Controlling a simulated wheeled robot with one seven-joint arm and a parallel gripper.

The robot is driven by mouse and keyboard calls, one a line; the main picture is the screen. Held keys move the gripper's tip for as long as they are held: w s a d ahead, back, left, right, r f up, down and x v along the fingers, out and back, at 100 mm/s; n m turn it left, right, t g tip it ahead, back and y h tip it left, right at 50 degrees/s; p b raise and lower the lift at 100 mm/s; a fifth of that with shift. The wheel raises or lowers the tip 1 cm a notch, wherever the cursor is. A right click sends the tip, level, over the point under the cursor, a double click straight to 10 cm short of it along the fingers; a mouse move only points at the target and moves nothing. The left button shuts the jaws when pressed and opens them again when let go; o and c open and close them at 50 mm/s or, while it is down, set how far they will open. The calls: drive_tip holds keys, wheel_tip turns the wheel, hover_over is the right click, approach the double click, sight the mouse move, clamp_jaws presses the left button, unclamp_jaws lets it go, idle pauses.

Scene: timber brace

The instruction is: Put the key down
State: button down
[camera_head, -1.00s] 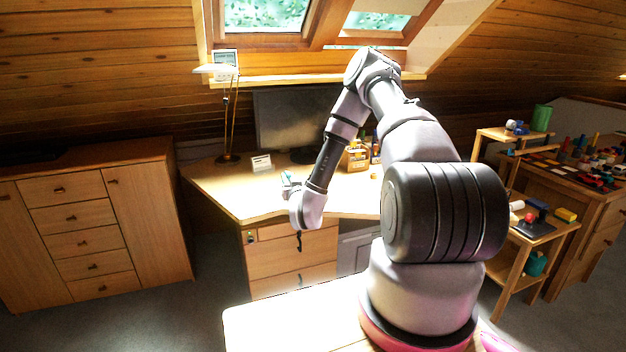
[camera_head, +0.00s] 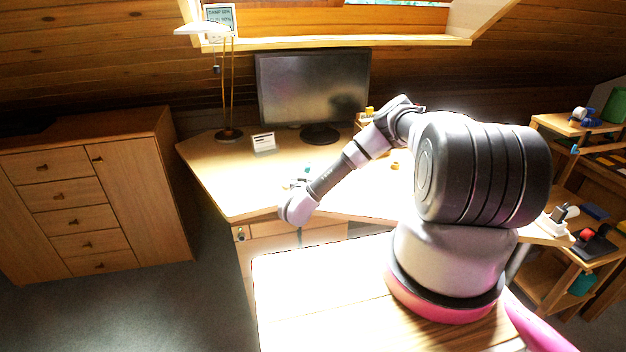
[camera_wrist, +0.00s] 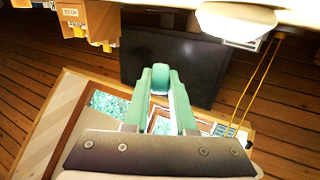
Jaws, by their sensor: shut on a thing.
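My gripper (camera_head: 306,170) is a small green tip over the desk top (camera_head: 245,190), near its front left part, beyond my bent wrist. Whether anything held touches the desk cannot be told. A lock (camera_head: 240,233) shows on the desk's drawer front at the left.
A monitor (camera_head: 312,90), a lamp (camera_head: 229,135) and a small white card (camera_head: 263,141) stand at the desk's back. The desk's left front is clear. A wooden cabinet (camera_head: 85,200) stands left. Shelves with tools (camera_head: 590,235) stand right. A pale wooden surface (camera_head: 320,290) is in front.

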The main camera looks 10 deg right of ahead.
wheel_tip(320, 180, down, 6)
drive_tip(key=shift+f, duration=0.1)
idle(0.4)
drive_tip(key=shift+f, duration=0.1)
drive_tip(key=shift+s+f, duration=0.1)
drive_tip(key=shift+f, duration=0.2)
